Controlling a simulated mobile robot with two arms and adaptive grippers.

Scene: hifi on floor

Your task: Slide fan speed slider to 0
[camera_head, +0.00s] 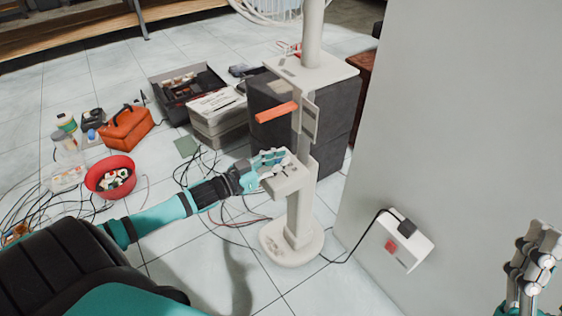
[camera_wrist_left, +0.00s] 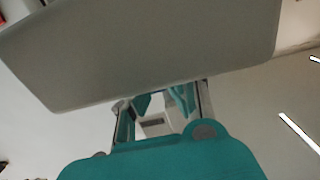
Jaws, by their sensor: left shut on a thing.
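A pale stand (camera_head: 299,215) with a round base and an upright post stands on the floor. In the left wrist view a pale piece (camera_wrist_left: 155,127) shows between the fingers, under a broad grey panel (camera_wrist_left: 140,50). No slider marking can be read. My right gripper (camera_head: 535,255) is at the right edge, away from the stand; its opening is unclear.
Dark grey boxes (camera_head: 262,112) stand close behind the post. A grey wall (camera_head: 455,120) with a socket box (camera_head: 397,241) and red switch is at right. A red bowl (camera_head: 112,176), an orange bag (camera_head: 127,127) and loose cables lie at left.

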